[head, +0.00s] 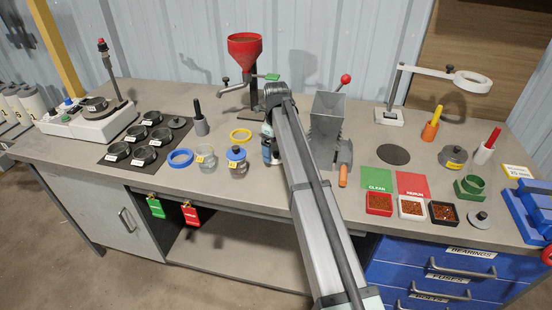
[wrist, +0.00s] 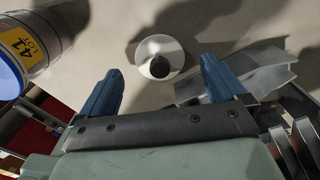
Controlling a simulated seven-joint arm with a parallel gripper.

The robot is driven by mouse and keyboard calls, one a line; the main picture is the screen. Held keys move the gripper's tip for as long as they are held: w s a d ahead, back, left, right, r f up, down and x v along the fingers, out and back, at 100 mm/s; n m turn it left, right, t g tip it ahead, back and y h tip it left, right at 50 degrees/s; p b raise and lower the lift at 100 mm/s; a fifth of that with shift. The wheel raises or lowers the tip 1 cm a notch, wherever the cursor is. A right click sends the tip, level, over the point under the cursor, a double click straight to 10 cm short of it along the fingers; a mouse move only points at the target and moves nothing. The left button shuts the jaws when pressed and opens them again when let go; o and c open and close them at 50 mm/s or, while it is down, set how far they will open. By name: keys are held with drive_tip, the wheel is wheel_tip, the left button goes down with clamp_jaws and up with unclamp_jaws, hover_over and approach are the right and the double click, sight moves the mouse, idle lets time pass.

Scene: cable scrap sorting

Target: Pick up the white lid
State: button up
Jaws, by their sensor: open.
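The white lid (wrist: 172,48) is a small pale disc with a dark round knob. In the wrist view it lies flat on the grey bench top, ahead of and between my fingers. My gripper (wrist: 160,66) is open, with one blue finger on each side of the lid's line and nothing held. In the head view my gripper (head: 270,151) is low over the bench, largely covered by my arm. I cannot make out the white lid there; my arm likely hides that spot.
A labelled jar with a blue lid (wrist: 28,50) stands close on the left; it also shows in the head view (head: 237,161). A grey metal hopper (head: 327,125) stands close on the right.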

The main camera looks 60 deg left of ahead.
sight(276, 157)
wheel_tip(276, 157, down, 2)
drive_tip(key=shift+f, duration=0.25)
drive_tip(key=c, duration=1.1)
